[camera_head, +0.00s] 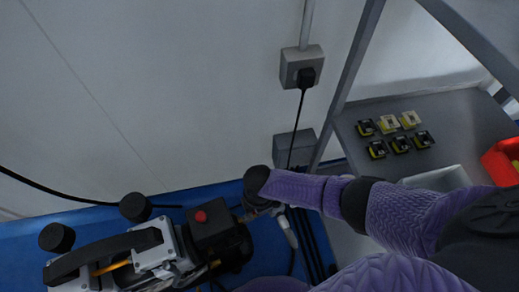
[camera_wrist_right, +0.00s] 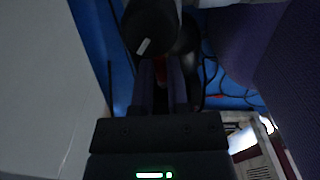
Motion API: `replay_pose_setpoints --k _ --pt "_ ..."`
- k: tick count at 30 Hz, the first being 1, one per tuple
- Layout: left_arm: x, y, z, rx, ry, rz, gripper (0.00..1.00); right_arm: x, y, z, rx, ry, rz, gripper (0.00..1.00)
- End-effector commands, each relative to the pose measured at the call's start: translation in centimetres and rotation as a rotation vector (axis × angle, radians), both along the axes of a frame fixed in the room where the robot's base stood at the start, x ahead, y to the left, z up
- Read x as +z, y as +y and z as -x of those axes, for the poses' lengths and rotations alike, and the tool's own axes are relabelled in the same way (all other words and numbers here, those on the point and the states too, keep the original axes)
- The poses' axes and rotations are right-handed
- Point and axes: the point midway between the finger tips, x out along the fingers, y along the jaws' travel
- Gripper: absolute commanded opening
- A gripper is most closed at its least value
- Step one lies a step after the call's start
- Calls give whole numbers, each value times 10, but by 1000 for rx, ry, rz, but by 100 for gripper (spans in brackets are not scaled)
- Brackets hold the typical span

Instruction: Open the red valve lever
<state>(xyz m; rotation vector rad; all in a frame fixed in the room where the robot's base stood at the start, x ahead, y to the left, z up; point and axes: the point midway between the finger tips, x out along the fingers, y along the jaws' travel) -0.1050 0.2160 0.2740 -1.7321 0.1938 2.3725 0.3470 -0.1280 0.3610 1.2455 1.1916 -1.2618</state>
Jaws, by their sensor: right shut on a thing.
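My right arm (camera_head: 395,215) comes in from the right in the head view, and its far end is over the black and metal machine parts by the wall. In the right wrist view my right gripper (camera_wrist_right: 162,88) is shut, with a dark red sliver of the valve lever (camera_wrist_right: 160,97) between its fingers. Most of the lever is hidden by the fingers and the dark image. A black rounded part (camera_wrist_right: 150,25) stands just beyond the fingertips. The lever cannot be made out in the head view. My left gripper is not in view.
A machine with a black handle (camera_head: 105,252) and a box with a red button (camera_head: 201,216) stands on the blue surface (camera_head: 20,238) at lower left. A grey shelf (camera_head: 455,140) holds several small yellow-black parts. A red bin (camera_head: 503,160) is at far right. Cables hang from a wall socket (camera_head: 302,66).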

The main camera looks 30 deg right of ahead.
Motion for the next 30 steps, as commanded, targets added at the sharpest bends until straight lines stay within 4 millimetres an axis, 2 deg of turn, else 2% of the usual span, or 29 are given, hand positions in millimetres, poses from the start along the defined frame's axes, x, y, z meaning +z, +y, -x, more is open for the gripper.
replay_pose_setpoints --k 11,12,16,25,28,30 --pt "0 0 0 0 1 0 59 0 0 0 4 -1 0 0" --pt "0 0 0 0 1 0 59 0 0 -1 3 -1 0 25" --pt "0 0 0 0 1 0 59 0 0 0 3 -1 0 53" --pt "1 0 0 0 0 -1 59 1 0 0 3 -1 0 54" --pt "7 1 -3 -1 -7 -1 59 11 0 -1 3 -4 0 54" --pt "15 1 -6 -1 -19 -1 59 24 0 -2 3 -7 0 54"
